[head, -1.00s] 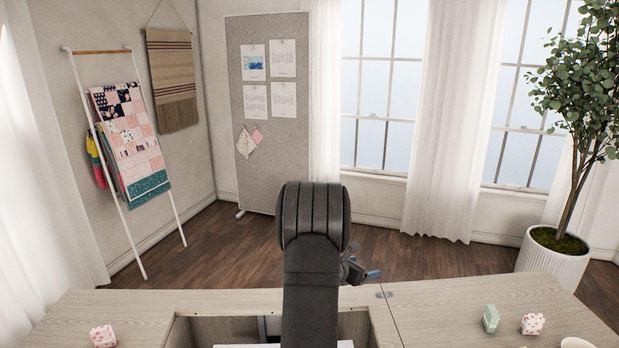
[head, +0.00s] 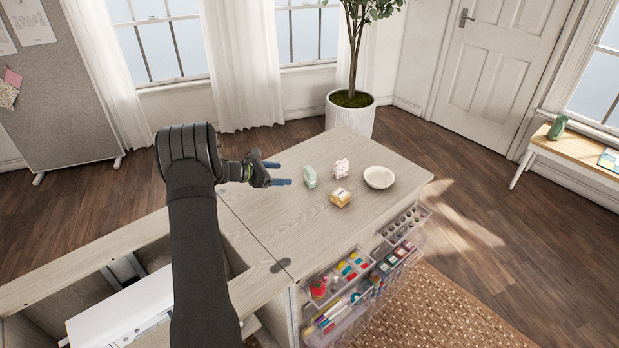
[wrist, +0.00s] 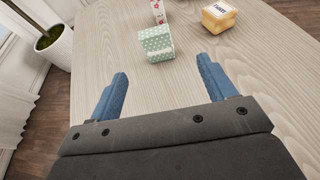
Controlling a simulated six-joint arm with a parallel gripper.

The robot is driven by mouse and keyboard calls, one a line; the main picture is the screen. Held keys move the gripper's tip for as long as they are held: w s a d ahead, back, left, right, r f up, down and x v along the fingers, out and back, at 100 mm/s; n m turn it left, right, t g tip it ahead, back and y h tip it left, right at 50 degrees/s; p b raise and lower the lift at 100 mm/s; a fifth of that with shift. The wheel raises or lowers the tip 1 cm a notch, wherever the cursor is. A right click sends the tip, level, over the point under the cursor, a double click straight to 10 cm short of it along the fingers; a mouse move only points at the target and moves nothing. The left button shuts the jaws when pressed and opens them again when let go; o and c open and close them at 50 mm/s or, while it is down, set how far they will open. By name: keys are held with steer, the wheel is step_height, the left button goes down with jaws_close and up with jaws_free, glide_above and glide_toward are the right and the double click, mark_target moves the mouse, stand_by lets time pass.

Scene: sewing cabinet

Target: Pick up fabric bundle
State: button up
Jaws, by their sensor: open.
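Three small fabric bundles stand on the wooden tabletop (head: 265,215) in the head view: a mint green one (head: 310,176), a white one with a pink-red pattern (head: 341,168) and a yellow-orange one with a pale label (head: 341,197). My gripper (head: 280,173) is open and empty over the table, left of the green bundle. In the wrist view, the blue fingers (wrist: 160,88) point toward the dotted green bundle (wrist: 156,43), which lies ahead between their lines. The yellow bundle (wrist: 219,16) is farther right, and the patterned one (wrist: 158,10) is partly cut off.
A pale round bowl (head: 379,177) sits on the table right of the bundles. Open clear drawers (head: 340,290) with sewing supplies jut out from the cabinet's front. A potted plant (head: 349,115) stands behind the table. The tabletop near the gripper is clear.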

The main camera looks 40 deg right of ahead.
mark_target(307, 174)
steer(key=x, duration=0.9)
steer(key=shift+d, duration=0.3)
steer(key=shift+w+x, duration=0.15)
steer(key=shift+x, duration=1.2)
steer(key=shift+w+x, duration=0.15)
steer(key=shift+x, duration=1.25)
steer(key=c, duration=1)
steer(key=shift+r, duration=0.15)
steer(key=shift+c, duration=0.2)
